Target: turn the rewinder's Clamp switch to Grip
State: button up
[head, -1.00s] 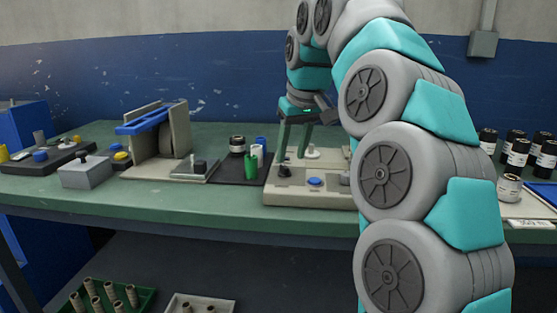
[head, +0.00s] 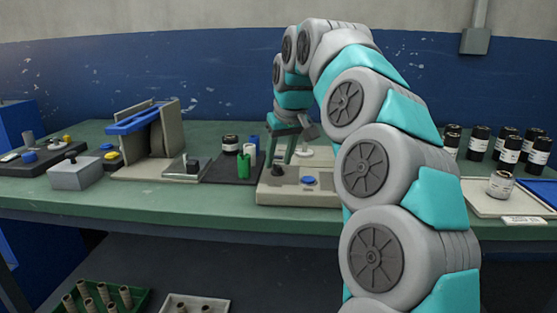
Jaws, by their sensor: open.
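A low beige unit (head: 295,193), which I take to be the rewinder, stands on the green bench near the picture's middle. A small dark knob (head: 277,171) sits on its left front, likely the Clamp switch. Its labels and setting are too small to read. A round blue button (head: 309,181) lies to the right of the knob. My gripper (head: 279,161) points down with its two green fingers apart and empty. The fingertips are just above or around the knob; I cannot tell whether they touch it. My arm hides the unit's right end.
A dark mat (head: 228,171) with a green cylinder (head: 243,166) and other small containers lies left of the unit. A beige stand with a blue bar (head: 137,118) is farther left. Dark bottles and a pale tray (head: 475,199) are at the right.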

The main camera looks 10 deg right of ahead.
jog(key=shift+w+f, duration=0.2)
jog(key=shift+f, duration=0.35)
jog(key=shift+c, duration=0.3)
grip_shut()
